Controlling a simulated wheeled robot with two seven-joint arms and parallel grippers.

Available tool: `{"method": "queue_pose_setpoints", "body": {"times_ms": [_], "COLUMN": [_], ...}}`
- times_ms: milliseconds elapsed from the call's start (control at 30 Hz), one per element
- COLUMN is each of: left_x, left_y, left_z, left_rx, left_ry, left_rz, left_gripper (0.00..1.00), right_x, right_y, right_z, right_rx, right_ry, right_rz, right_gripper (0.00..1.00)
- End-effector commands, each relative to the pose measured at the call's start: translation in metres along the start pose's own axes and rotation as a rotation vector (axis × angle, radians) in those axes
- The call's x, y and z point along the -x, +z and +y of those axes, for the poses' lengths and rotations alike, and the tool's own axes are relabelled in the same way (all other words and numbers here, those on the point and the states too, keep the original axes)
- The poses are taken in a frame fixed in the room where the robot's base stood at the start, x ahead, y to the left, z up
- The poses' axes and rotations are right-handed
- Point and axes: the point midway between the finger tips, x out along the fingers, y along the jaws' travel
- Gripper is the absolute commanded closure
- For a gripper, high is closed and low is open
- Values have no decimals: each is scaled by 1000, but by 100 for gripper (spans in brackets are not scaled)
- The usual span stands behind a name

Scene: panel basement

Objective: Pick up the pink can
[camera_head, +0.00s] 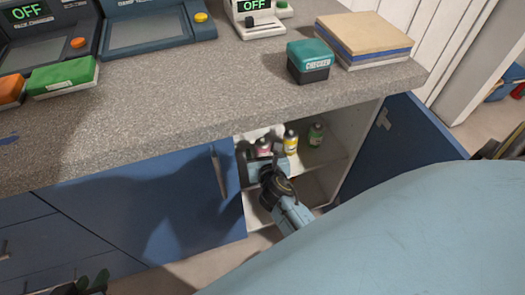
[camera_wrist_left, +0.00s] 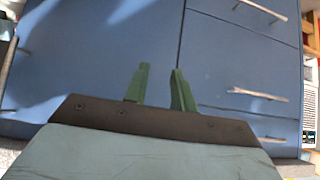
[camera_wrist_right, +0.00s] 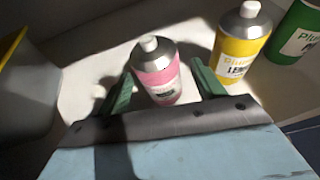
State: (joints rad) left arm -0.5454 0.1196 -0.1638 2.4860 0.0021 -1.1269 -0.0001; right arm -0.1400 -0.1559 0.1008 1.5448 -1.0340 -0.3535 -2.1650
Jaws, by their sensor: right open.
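The pink can (camera_wrist_right: 158,80) stands upright on the cabinet shelf. It also shows small in the head view (camera_head: 263,147), partly hidden by my right arm. My right gripper (camera_wrist_right: 162,70) is open inside the cabinet, its green fingers on either side of the pink can with gaps to it. My left gripper (camera_wrist_left: 161,70) is open and empty in front of the blue drawers and doors.
A yellow can (camera_wrist_right: 243,40) and a green can (camera_wrist_right: 300,40) stand to the right of the pink one. An open blue door (camera_head: 415,140) is at the cabinet's right. The speckled counter (camera_head: 190,100) above holds control panels, a teal-topped box (camera_head: 310,60) and stacked books (camera_head: 365,40).

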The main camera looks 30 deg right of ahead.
Motion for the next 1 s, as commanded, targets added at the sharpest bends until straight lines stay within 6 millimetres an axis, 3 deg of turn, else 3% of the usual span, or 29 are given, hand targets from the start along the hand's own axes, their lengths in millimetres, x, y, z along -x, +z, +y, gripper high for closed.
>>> {"method": "queue_pose_setpoints", "body": {"times_ms": [400,767,1000], "left_x": [1,5,4], "left_y": [-64,-73,-73], "left_z": [13,15,15], "left_rx": [-4,-4,-4], "left_ry": [32,36,36], "left_rz": [369,419,417], "left_gripper": [74,74,74], "right_x": [-31,-34,-34], "right_y": [-2,-1,-1], "right_z": [0,-1,-1], "right_rx": [0,0,0], "right_ry": [0,0,0], "right_rz": [0,0,0], "right_gripper": [32,32,61]}}
